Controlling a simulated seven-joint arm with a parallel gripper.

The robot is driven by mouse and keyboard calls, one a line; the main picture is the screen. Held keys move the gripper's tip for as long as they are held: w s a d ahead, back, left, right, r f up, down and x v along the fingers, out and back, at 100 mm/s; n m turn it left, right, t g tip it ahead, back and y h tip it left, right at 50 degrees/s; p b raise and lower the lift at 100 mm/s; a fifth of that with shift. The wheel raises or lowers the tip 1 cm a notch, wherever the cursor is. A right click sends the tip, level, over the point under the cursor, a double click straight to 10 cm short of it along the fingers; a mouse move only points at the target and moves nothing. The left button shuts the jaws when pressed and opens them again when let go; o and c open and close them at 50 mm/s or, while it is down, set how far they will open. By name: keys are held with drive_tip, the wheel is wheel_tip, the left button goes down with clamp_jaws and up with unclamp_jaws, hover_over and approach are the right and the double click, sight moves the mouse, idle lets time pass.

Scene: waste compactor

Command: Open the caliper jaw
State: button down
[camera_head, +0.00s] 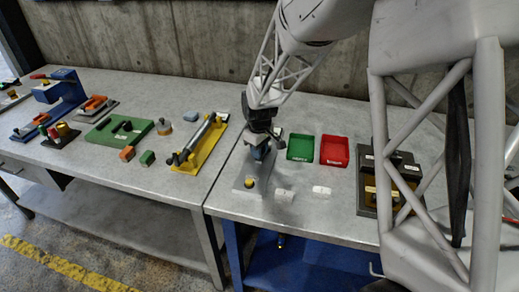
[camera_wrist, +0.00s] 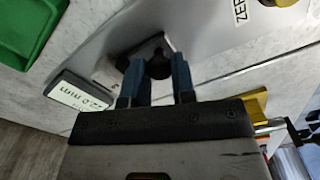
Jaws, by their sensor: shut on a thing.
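The caliper is a grey plate (camera_head: 246,188) on the right-hand table in the head view, with a yellow button near its front end. In the wrist view a grey block with a dark round knob (camera_wrist: 159,66) sits on this plate. A small display (camera_wrist: 80,97) beside it appears to read 22.0 mm. The button (camera_wrist: 286,3) is labelled ZERO and is cut off by the picture edge. My gripper (camera_wrist: 158,60) has its blue fingers shut on the dark knob from both sides. In the head view my gripper (camera_head: 260,152) hides most of the knob and block.
A green tray (camera_head: 301,148) and a red tray (camera_head: 334,150) lie right of my gripper. Two small white blocks (camera_head: 284,195) (camera_head: 321,191) lie in front. A dark box (camera_head: 366,190) stands farther right. A yellow fixture (camera_head: 193,158) and other items are on the left table.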

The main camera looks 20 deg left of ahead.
drive_tip(key=shift+s, duration=1.05)
drive_tip(key=c, duration=0.9)
unclamp_jaws()
drive_tip(key=shift+c, duration=0.2)
drive_tip(key=shift+r, duration=0.1)
wheel_tip(320, 180, up, 8)
drive_tip(key=shift+f, duration=0.2)
